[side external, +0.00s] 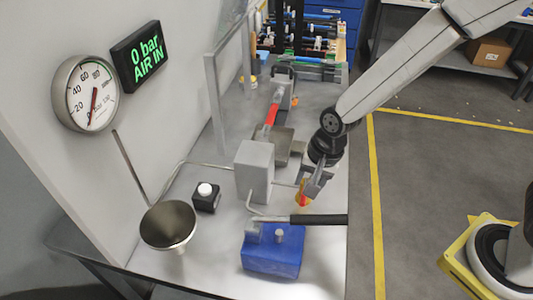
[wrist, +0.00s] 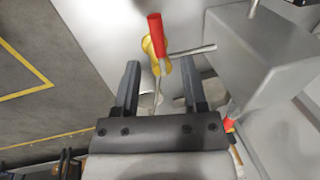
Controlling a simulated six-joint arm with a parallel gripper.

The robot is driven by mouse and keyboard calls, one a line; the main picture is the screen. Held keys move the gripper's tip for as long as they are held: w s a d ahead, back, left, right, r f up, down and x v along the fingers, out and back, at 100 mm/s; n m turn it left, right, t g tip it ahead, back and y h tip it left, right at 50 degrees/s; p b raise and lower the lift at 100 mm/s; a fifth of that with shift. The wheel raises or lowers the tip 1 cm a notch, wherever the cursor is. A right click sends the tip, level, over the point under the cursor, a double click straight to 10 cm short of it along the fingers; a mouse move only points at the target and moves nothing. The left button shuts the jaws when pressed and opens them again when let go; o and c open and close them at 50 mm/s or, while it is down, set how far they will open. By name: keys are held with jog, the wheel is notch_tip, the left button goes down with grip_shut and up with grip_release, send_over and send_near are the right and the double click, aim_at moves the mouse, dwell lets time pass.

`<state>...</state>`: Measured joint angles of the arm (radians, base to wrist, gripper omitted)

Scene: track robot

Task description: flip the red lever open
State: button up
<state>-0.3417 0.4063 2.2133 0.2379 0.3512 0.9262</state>
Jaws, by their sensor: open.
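The red lever (wrist: 155,30) has a red grip and sits on a small brass-yellow valve body (wrist: 160,48) in the wrist view. A thin metal pipe runs to the right from the valve. In the side view the red lever (side external: 303,200) shows small, just below my gripper (side external: 313,185). In the wrist view my gripper (wrist: 160,70) is open, with one finger on each side of the valve's line and nothing held. The red grip lies beyond the fingertips. I cannot tell whether a finger touches the valve.
A grey box (side external: 255,170) stands left of the valve. A blue block (side external: 272,250) with a long black handle (side external: 318,219) sits in front. A longer red handle (side external: 272,110) stands behind. The gauge (side external: 87,93) reads near zero and the display (side external: 141,55) reads 0 bar.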

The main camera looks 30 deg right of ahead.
jog(key=shift+s+d+r, duration=0.1)
jog(key=shift+r, duration=0.75)
jog(key=shift+s+d+r, duration=0.15)
jog(key=shift+r, duration=0.65)
jog(key=shift+s+d+r, duration=0.1)
jog(key=shift+r, duration=0.75)
jog(key=s+d+n, duration=0.3)
jog(key=d+n, duration=0.1)
jog(key=d, duration=0.2)
jog(key=s+d+n+t+h, duration=0.1)
jog(key=s+d+n, duration=0.2)
jog(key=d+n, duration=0.2)
jog(key=shift+s+d+h, duration=0.2)
jog(key=shift+d+h, duration=0.1)
jog(key=shift+d, duration=0.9)
